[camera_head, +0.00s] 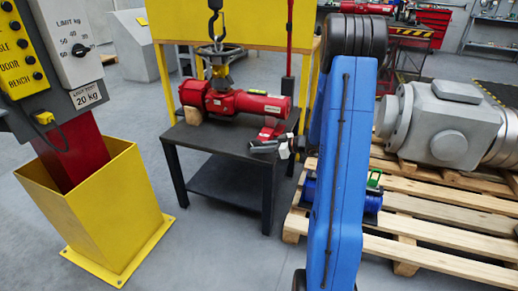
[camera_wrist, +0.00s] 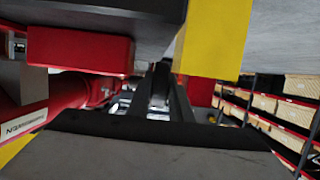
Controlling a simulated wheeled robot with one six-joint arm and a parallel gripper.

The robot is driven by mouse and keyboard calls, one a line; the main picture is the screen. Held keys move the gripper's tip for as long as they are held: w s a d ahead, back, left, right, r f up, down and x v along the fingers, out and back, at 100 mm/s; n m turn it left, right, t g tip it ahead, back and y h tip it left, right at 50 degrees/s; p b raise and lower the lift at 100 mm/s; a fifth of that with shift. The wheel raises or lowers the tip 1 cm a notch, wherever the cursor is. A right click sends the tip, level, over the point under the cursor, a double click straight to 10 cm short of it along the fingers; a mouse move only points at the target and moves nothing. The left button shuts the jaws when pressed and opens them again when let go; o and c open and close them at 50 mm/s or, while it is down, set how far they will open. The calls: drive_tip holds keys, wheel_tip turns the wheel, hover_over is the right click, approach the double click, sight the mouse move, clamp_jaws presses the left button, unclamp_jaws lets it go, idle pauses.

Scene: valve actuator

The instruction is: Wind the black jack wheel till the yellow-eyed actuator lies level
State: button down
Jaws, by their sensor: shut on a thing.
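The red actuator (camera_head: 235,101) lies on a dark table, its long cylinder pointing right. A small yellow part shows on top of the cylinder. In the head view it looks close to level, but I cannot tell exactly. A red jack (camera_head: 271,130) stands under its right end. The black jack wheel (camera_head: 262,148) is at the table's front right edge, small and partly hidden by my gripper (camera_head: 287,149). In the wrist view my gripper (camera_wrist: 160,92) has its dark fingers close together at the centre, shut on the wheel, which is hard to make out. The red actuator (camera_wrist: 30,115) fills the left there.
A wooden pallet (camera_head: 440,225) with a grey machine stands right. A yellow bin (camera_head: 105,210) with a control post stands left. Floor is clear between bin and table.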

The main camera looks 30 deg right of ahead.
drive_tip(key=c, duration=1.6)
unclamp_jaws()
drive_tip(key=v, duration=1.7)
drive_tip(key=shift+s+d, duration=0.15)
drive_tip(key=shift+d, duration=0.05)
drive_tip(key=s+a+r+g, duration=0.2)
drive_tip(key=s+a+g, duration=0.1)
drive_tip(key=a, duration=0.5)
drive_tip(key=s+a+r+m+g, duration=0.1)
drive_tip(key=s+a+r+g, duration=0.1)
drive_tip(key=a, duration=0.6)
drive_tip(key=s+a+r+g, duration=0.2)
drive_tip(key=s+a+g, duration=0.1)
drive_tip(key=a, duration=0.4)
drive_tip(key=s+a+r+m+h, duration=0.1)
drive_tip(key=s+a+m+h, duration=0.1)
drive_tip(key=s, duration=0.3)
drive_tip(key=s+a+r+m+t+h, duration=0.1)
drive_tip(key=s+a+m+h, duration=0.1)
drive_tip(key=s+h, duration=0.2)
drive_tip(key=s+a+r+m+h, duration=0.1)
drive_tip(key=s+a+m+h, duration=0.1)
drive_tip(key=s, duration=0.6)
drive_tip(key=shift+s+a+r+m+h, duration=0.1)
drive_tip(key=shift+a+r+m+h, duration=0.2)
drive_tip(key=shift+a+r+h, duration=0.15)
